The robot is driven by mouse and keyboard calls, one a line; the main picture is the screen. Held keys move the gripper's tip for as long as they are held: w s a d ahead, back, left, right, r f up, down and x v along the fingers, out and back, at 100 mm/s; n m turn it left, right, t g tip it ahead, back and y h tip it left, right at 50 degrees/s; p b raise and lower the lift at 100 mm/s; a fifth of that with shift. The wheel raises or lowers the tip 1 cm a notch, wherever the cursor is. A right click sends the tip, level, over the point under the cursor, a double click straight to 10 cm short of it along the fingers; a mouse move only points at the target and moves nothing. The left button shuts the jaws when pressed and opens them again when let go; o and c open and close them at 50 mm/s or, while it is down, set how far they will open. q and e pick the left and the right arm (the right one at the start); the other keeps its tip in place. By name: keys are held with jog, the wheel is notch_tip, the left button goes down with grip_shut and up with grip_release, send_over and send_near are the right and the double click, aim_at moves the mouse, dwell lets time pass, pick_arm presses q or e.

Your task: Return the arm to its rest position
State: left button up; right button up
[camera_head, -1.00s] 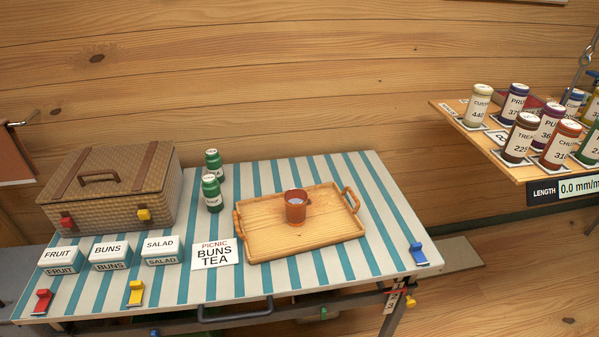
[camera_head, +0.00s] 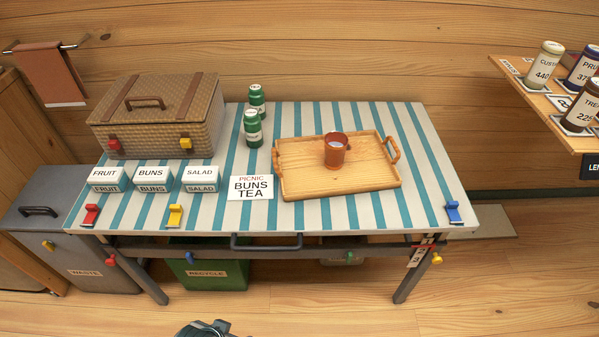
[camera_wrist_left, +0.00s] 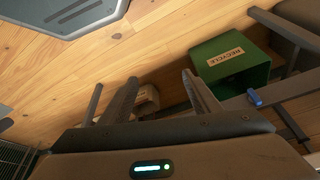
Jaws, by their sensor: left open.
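My left gripper (camera_wrist_left: 160,98) shows in the left wrist view with its two dark fingers apart and nothing between them. Behind the fingers are the wood floor and the space around the table's legs. In the head view, a dark rounded part at the bottom edge looks like part of my arm; its fingers cannot be made out there. My right gripper is in neither view.
The striped table (camera_head: 345,218) holds a wicker basket (camera_head: 165,110), green jars, label blocks and a wooden tray (camera_head: 300,185) with a brown cup (camera_head: 335,150). A green recycle bin (camera_wrist_left: 232,62) stands underneath. The floor in front looks clear.

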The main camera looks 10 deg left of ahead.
pick_arm(q)
notch_tip(320, 180, down, 26)
jog(key=s+d+t+b, duration=0.1)
jog(key=s+d, duration=0.1)
jog(key=shift+h+b, duration=0.4)
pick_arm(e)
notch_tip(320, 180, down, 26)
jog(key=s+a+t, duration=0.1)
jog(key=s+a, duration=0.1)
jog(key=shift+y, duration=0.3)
